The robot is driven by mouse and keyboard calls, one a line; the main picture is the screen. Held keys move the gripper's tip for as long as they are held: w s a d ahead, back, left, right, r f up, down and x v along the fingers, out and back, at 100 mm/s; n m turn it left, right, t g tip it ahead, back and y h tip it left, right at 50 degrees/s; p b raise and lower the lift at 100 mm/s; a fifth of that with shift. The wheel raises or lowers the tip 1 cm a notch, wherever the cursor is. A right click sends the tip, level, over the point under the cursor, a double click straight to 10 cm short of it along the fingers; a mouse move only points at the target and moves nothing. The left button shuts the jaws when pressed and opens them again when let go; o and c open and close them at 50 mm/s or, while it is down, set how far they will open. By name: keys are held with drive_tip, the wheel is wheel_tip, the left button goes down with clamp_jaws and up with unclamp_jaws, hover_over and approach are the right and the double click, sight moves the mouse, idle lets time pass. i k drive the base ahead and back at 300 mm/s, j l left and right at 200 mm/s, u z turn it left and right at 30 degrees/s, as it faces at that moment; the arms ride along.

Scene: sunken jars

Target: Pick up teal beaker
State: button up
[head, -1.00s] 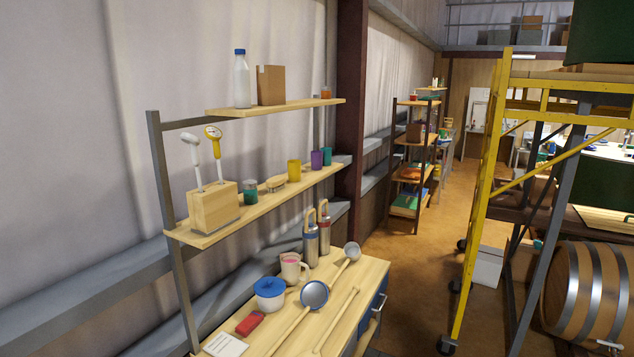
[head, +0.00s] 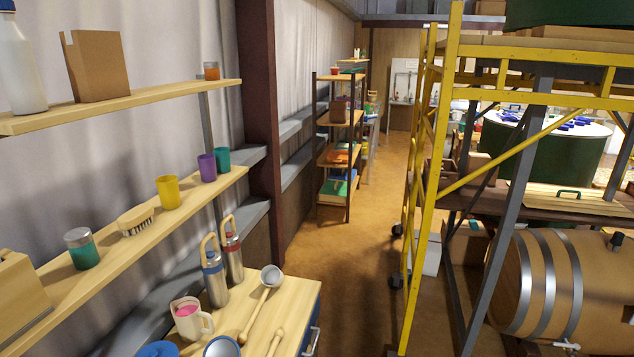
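A teal beaker (head: 223,159) stands upright at the far right end of the middle wooden shelf (head: 100,272), beside a purple beaker (head: 207,167) and a yellow beaker (head: 167,191). Nearer on the same shelf is a jar with teal contents and a grey lid (head: 82,249). My gripper is not in view.
The bench below holds two steel flasks (head: 214,279), a pink mug (head: 191,320) and ladles (head: 262,300). A brush (head: 135,220) lies on the middle shelf. Yellow scaffolding (head: 424,200) and a barrel (head: 550,285) stand right. The brown floor (head: 345,290) between is open.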

sight(223, 156)
drive_tip(key=i+u, duration=0.2)
drive_tip(key=i, duration=0.3)
drive_tip(key=i+l+u, duration=0.15)
drive_tip(key=i, duration=0.3)
drive_tip(key=i+l+u, duration=0.2)
drive_tip(key=i, duration=0.25)
